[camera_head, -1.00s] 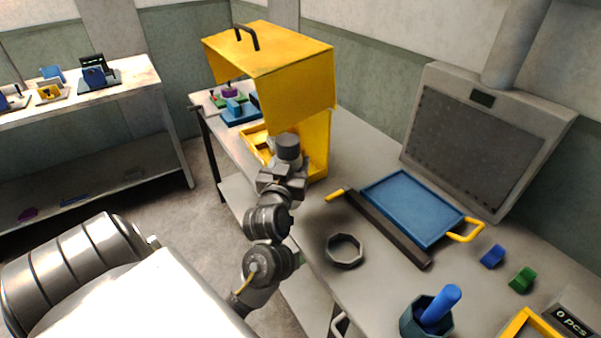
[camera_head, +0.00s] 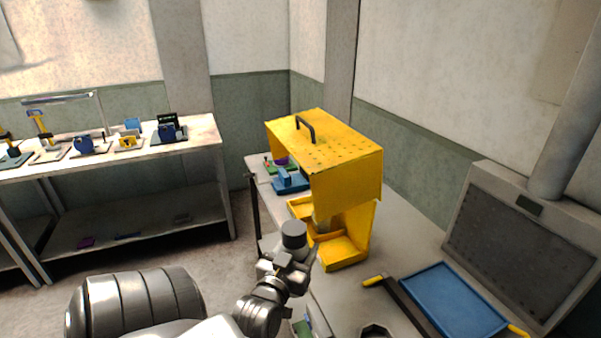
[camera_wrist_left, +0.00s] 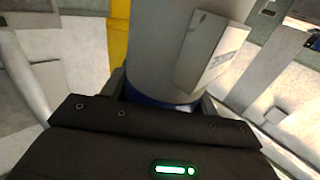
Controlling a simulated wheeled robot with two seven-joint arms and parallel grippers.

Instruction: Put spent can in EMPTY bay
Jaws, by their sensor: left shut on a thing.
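My left gripper (camera_head: 288,257) is shut on a grey cylindrical can (camera_head: 293,234) and holds it upright, just left of the yellow hooded stand's open lower front. In the left wrist view the can (camera_wrist_left: 165,45) fills the space between the fingers; it has a pale label and a blue band low down. The yellow stand (camera_head: 340,155) has open bays below its hood. No EMPTY lettering is readable. My right gripper is out of view.
A blue tray (camera_head: 455,300) with yellow handles and a dark bar lie on the bench to the right. A grey panel unit (camera_head: 520,245) stands behind them. Blue and green fixtures (camera_head: 290,180) sit behind the stand. A shelf (camera_head: 110,150) with several devices is at left.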

